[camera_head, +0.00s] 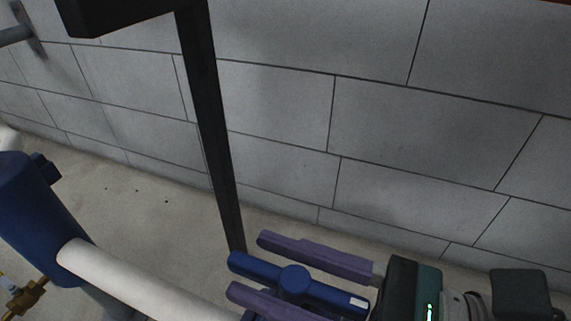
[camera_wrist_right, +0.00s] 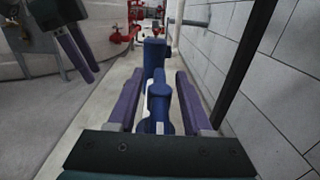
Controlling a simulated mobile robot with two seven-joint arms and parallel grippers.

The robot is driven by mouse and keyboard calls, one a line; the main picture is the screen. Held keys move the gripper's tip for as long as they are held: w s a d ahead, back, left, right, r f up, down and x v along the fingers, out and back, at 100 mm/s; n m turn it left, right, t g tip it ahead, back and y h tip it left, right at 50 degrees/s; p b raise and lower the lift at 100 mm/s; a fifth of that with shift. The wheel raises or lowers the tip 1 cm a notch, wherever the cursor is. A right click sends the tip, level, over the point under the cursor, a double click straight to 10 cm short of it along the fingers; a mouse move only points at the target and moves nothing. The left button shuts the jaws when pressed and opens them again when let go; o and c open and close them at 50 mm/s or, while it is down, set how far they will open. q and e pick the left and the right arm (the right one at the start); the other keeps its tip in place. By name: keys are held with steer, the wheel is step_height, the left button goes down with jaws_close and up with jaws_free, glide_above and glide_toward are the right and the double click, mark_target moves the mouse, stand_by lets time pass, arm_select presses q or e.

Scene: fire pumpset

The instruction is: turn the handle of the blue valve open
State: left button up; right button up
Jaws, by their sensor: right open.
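The blue valve's handle (camera_head: 295,283) is a blue bar with a round hub, low in the head view at the end of a white pipe. It also shows in the right wrist view (camera_wrist_right: 159,92). My right gripper (camera_head: 247,264) reaches in from the right with its purple fingers apart, one on each side of the bar. In the right wrist view the open fingers (camera_wrist_right: 159,72) flank the handle, with a gap at least on the right side; contact is unclear. My left gripper (camera_wrist_right: 78,52) shows only at the upper left of the wrist view, its finger gap unclear.
A dark upright post (camera_head: 212,130) stands just behind the handle, before a grey block wall (camera_head: 420,130). A white pipe (camera_head: 150,285) joins a thick blue pipe (camera_head: 40,215) at the left. Red fittings (camera_wrist_right: 118,38) stand farther off. Pale floor (camera_head: 150,195) is clear.

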steer(key=shift+a, duration=0.1)
steer(key=shift+c, duration=0.2)
jaws_close()
